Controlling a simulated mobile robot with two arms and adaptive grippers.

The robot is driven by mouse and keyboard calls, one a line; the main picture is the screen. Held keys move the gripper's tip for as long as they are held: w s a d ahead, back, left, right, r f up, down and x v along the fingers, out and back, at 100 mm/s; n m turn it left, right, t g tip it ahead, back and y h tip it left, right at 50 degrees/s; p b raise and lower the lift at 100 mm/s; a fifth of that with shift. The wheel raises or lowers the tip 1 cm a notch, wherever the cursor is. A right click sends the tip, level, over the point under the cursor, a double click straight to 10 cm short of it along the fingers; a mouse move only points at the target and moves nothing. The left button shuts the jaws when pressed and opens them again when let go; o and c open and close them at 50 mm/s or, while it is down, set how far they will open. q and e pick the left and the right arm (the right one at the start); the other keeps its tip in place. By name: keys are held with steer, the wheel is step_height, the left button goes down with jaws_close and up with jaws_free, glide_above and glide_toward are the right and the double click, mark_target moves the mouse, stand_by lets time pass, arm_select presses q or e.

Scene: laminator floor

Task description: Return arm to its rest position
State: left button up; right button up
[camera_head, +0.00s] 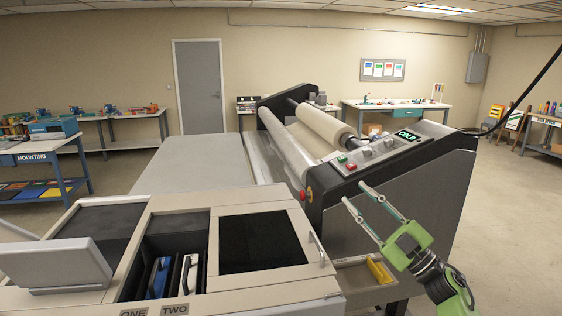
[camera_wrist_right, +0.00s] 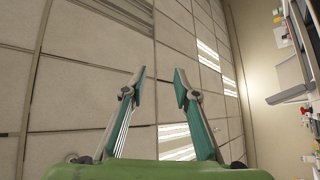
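My right gripper (camera_head: 354,192) is at the lower right of the head view, in front of the laminator's dark side panel. Its green arm comes up from the bottom edge, and its two slim fingers point up and to the left. The fingers stand apart with nothing between them. In the right wrist view the gripper (camera_wrist_right: 159,75) is also open and empty, with ceiling panels and lights behind it. My left gripper does not show.
The laminator (camera_head: 400,185) with its rolls and control panel stands close beside the right gripper. An open drawer (camera_head: 352,277) holding a yellow item lies left of the right arm. The cabinet top (camera_head: 180,200) fills the lower left. Floor (camera_head: 520,230) is clear at right.

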steer(key=w+d+m+t+h, duration=0.5)
steer(key=d+m+t+h, duration=0.1)
steer(key=d+m+h, duration=0.35)
steer(key=w+d+f+m+g+h, duration=0.2)
steer(key=w+d+f+m+h, duration=0.25)
steer(key=d+f+h, duration=0.35)
steer(key=s+a+f+m+g+b, duration=0.1)
steer(key=s+f+g+b, duration=0.2)
steer(key=f, duration=1.2)
steer(key=s+a+f+g+b, duration=0.15)
steer(key=s+f, duration=0.25)
steer(key=f, duration=1)
steer(key=s+a+f+m+g+b, duration=0.1)
steer(key=s+f+g+b, duration=0.25)
steer(key=f, duration=1.15)
steer(key=s+a+f+g+b, duration=0.2)
steer(key=s+f+g+b, duration=0.15)
steer(key=s+f, duration=1.15)
steer(key=s+a+f+g+b, duration=0.2)
steer(key=s+f+b, duration=0.2)
steer(key=s+f, duration=1.2)
steer(key=s+a+f+g+b, duration=0.2)
steer(key=s+f+g+b, duration=0.1)
steer(key=s+f, duration=0.7)
steer(key=s+a+f+g+b, duration=0.2)
steer(key=s+f, duration=0.8)
steer(key=s, duration=0.9)
steer(key=shift+s+a+f+g+b, duration=0.2)
steer(key=shift+a+f+g+b, duration=0.2)
steer(key=shift+g+b, duration=0.25)
